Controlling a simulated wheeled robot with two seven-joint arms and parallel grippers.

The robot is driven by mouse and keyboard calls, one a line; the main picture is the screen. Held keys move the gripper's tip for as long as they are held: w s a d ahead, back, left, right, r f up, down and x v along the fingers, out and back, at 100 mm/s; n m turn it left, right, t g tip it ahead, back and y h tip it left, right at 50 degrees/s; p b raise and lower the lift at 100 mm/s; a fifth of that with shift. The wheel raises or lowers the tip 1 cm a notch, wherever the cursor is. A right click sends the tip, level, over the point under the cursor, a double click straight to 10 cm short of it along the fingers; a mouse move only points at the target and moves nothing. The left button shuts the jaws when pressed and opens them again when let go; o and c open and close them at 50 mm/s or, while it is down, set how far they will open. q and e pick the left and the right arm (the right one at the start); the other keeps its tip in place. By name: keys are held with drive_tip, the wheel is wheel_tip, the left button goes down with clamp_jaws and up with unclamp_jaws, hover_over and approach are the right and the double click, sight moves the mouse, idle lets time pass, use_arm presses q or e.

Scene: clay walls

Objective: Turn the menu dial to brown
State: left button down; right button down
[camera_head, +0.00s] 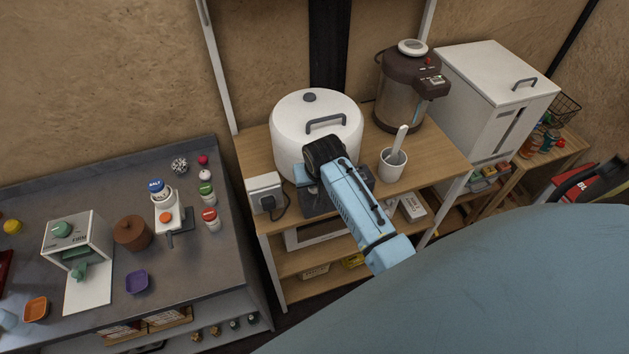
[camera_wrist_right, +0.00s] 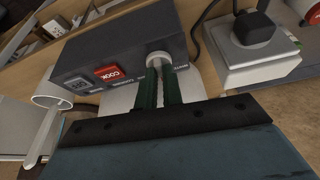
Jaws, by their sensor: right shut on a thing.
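The menu dial (camera_wrist_right: 168,60) is a pale round knob on the front of a dark grey control box (camera_wrist_right: 122,48), at the box's right end in the right wrist view. My right gripper (camera_wrist_right: 161,74) has its dark green fingers closed on the dial from both sides. Small lettering near the dial is too small to read, and its setting cannot be told. In the head view the box (camera_head: 316,204) sits below a large white lidded cooker (camera_head: 300,108), and my blue right wrist hides much of it. My left gripper is out of view.
A red COOK button (camera_wrist_right: 108,72) and a small display (camera_wrist_right: 78,84) are on the same box face. A white socket block (camera_head: 264,190) with a black plug stands to the left. A white cup with a paddle (camera_head: 393,165) stands to the right, near a brown water dispenser (camera_head: 404,92).

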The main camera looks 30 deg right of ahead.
drive_tip(key=shift+n, duration=0.6)
drive_tip(key=c, duration=1.5)
unclamp_jaws()
drive_tip(key=shift+c, duration=0.2)
drive_tip(key=shift+r, duration=0.1)
drive_tip(key=v, duration=1.3)
drive_tip(key=shift+s+d, duration=0.2)
drive_tip(key=shift+r, duration=0.1)
